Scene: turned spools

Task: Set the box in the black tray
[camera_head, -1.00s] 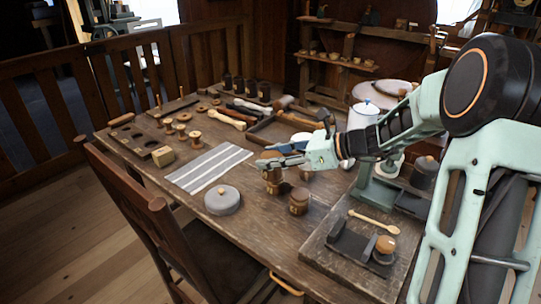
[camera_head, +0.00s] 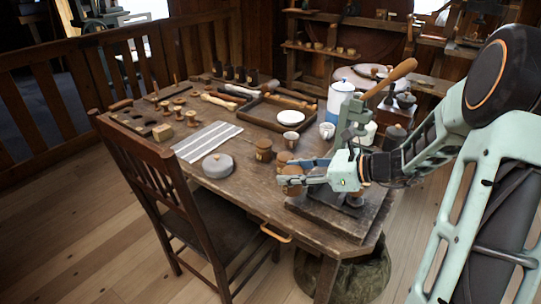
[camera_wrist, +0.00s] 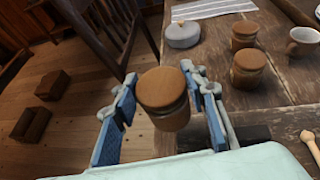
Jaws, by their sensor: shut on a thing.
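My gripper (camera_head: 298,177) is shut on a round wooden box with a brown lid (camera_wrist: 164,92), which sits upright between the two blue finger pads in the wrist view. In the head view the held box (camera_head: 291,189) is partly hidden by the fingers, near the table's front edge. A black tray (camera_wrist: 250,134) shows in part just right of my gripper in the wrist view. In the head view my gripper and wrist cover most of that spot.
Two similar lidded boxes (camera_wrist: 244,36) (camera_wrist: 248,70) stand close to the held one. A grey lidded pot (camera_head: 217,166) and a striped cloth (camera_head: 207,141) lie to the left.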

